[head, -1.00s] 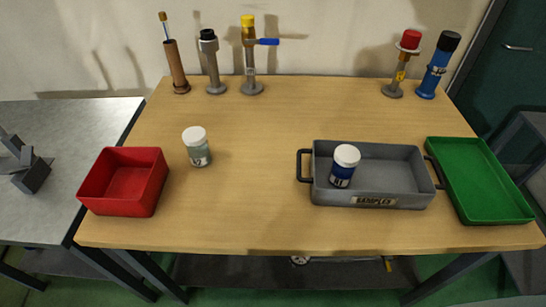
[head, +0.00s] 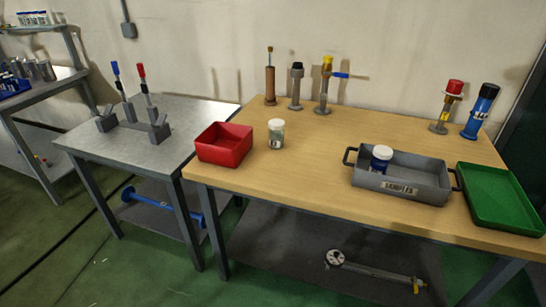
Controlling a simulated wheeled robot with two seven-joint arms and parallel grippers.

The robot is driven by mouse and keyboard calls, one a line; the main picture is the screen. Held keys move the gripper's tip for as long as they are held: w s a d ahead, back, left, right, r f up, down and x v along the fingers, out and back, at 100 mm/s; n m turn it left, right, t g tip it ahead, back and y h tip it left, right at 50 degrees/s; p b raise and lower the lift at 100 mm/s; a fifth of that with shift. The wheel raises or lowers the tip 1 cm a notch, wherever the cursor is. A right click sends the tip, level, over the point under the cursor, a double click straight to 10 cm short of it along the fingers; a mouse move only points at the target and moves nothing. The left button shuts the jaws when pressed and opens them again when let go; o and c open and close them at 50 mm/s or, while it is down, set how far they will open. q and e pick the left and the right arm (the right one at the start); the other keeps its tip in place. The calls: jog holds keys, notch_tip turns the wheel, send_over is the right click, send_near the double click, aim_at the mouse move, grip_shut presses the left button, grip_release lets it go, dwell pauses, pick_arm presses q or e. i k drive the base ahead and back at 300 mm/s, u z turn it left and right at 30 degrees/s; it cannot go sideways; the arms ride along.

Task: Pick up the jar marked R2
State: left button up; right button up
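A jar with a white lid and a pale green-grey body (head: 276,134) stands upright on the wooden table, just right of the red bin. Its label is too small to read clearly now; a second ago it seemed to end in 2. A second jar, blue with a white lid (head: 381,158), stands upright inside the grey tray (head: 430,188) marked SAMPLES. Its label is partly hidden by the tray wall. Neither of my grippers shows in the head view.
A red bin (head: 224,157) sits at the table's left end and a green tray (head: 496,197) at its right. Several upright fittings, including a brown one (head: 270,86) and a blue one (head: 480,112), stand along the back. The middle of the wooden table (head: 320,160) is clear. A metal side table (head: 160,148) stands left.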

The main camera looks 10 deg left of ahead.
aim_at(275, 138)
jog(key=u, duration=1.05)
jog(key=i, duration=1)
jog(key=z, duration=0.1)
